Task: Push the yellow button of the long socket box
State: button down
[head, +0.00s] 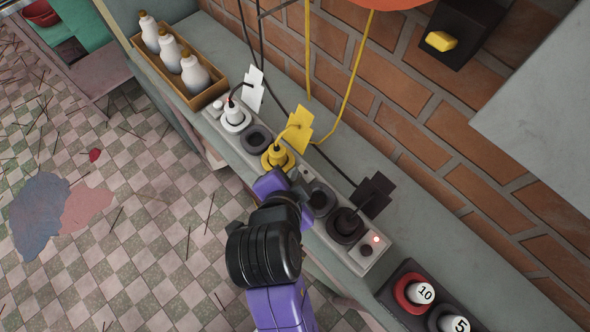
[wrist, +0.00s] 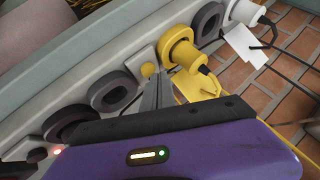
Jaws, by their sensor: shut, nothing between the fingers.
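The long grey socket box (head: 232,150) lies along the wall ledge with a row of round sockets. Its small round yellow button (wrist: 148,69) shows in the wrist view beside the yellow plug (wrist: 183,53). In the head view my gripper hides this button. My gripper (head: 292,183) is over the middle of the box, just right of the yellow plug (head: 277,156). In the wrist view its shut, empty fingertips (wrist: 151,90) are right by the yellow button. I cannot tell whether they touch it.
A white plug (head: 234,115) and a black plug (head: 347,222) sit in other sockets, with cables rising. A tray of white bottles (head: 195,75) stands at the upper left. A black box with a yellow switch (head: 440,41) hangs on the brick wall.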

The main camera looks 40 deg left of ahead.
jog(key=shift+r+p, duration=3.1)
jog(key=shift+f, duration=0.1)
jog(key=shift+a, duration=0.1)
notch_tip(320, 180, up, 6)
jog(key=a+n+t+y, duration=0.2)
jog(key=a+n+y, duration=0.1)
jog(key=n+y, duration=0.15)
jog(key=d+r+n+t, duration=0.2)
jog(key=d+n+t, duration=0.15)
jog(key=d, duration=1.55)
jog(key=s+d+m+h, duration=0.2)
jog(key=s+d+h, duration=0.2)
jog(key=s+d, duration=0.4)
jog(key=s+d+m+t+h, duration=0.1)
jog(key=s+d+m+h, duration=0.2)
jog(key=d, duration=1.1)
jog(key=s+f+h, duration=0.1)
jog(key=s+h, duration=0.1)
jog(key=s, duration=0.3)
jog(key=shift+d, duration=0.4)
